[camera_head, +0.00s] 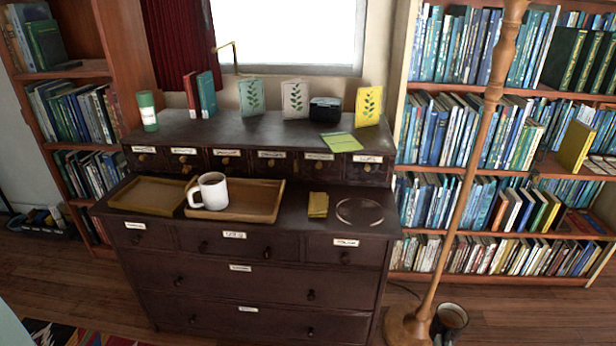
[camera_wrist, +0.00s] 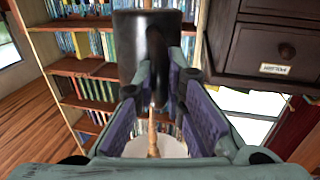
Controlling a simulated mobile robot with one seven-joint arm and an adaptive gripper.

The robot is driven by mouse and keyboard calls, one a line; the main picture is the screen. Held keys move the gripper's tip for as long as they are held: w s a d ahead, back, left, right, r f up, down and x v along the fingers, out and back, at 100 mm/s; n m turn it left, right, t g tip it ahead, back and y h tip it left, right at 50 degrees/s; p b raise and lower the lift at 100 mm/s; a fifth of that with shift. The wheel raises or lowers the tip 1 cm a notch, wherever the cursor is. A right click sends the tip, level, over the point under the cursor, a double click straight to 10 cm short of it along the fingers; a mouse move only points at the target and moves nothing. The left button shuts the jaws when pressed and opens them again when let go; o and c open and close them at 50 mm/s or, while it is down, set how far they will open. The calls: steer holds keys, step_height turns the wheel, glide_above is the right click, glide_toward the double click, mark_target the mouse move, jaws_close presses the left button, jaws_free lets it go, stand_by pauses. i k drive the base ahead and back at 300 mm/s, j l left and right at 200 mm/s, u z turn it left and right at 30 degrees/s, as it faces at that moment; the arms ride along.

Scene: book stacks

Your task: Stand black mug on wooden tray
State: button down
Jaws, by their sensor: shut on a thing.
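The black mug (camera_wrist: 140,45) is at the top of the wrist view, with its handle between the fingers. My gripper (camera_wrist: 158,88) is shut on that handle. Two shallow wooden trays lie side by side on the dark dresser: a left tray (camera_head: 131,199) and a right tray (camera_head: 262,193). The left tray is empty. A white mug (camera_head: 214,191) stands upright at the left end of the right tray. No tray shows in the wrist view.
The dresser (camera_head: 230,272) also bears yellow notes (camera_head: 318,204) and a clear round dish (camera_head: 359,211). Its raised back holds cards, books, a green cup (camera_head: 147,111) and a black box (camera_head: 325,110).

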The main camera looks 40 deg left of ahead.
mark_target(256, 205)
steer(key=k+j+u, duration=0.2)
steer(key=j+u, duration=0.2)
steer(key=j, duration=0.25)
steer(key=k+j+u, duration=0.2)
steer(key=j, duration=0.2)
steer(key=j+u, duration=0.2)
steer(key=j, duration=0.15)
steer(key=k, duration=0.05)
